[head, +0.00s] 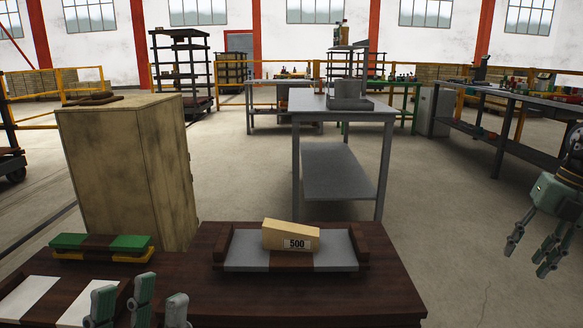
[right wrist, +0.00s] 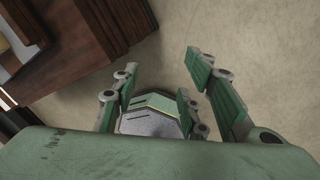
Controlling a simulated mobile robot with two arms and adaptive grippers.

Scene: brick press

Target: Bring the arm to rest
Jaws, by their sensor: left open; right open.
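My right gripper (head: 535,243) hangs at the right edge of the head view, out past the table's right end and over the floor. It is open and empty; in the right wrist view its fingers (right wrist: 160,92) stand apart with bare floor beyond them. My left gripper (head: 138,303) shows only by its fingertips at the bottom left of the head view, in front of or above the near left part of the dark wooden table (head: 385,290). Its fingers are apart and I see nothing between them; the rest of it is out of frame.
A tan block marked 500 (head: 290,236) sits on a grey plate (head: 335,250) between wooden ends. A green-topped piece (head: 100,242) and pale sheets (head: 27,297) lie left. The table's edge (right wrist: 85,50) shows in the right wrist view. A cabinet (head: 120,170) and grey bench (head: 340,175) stand beyond.

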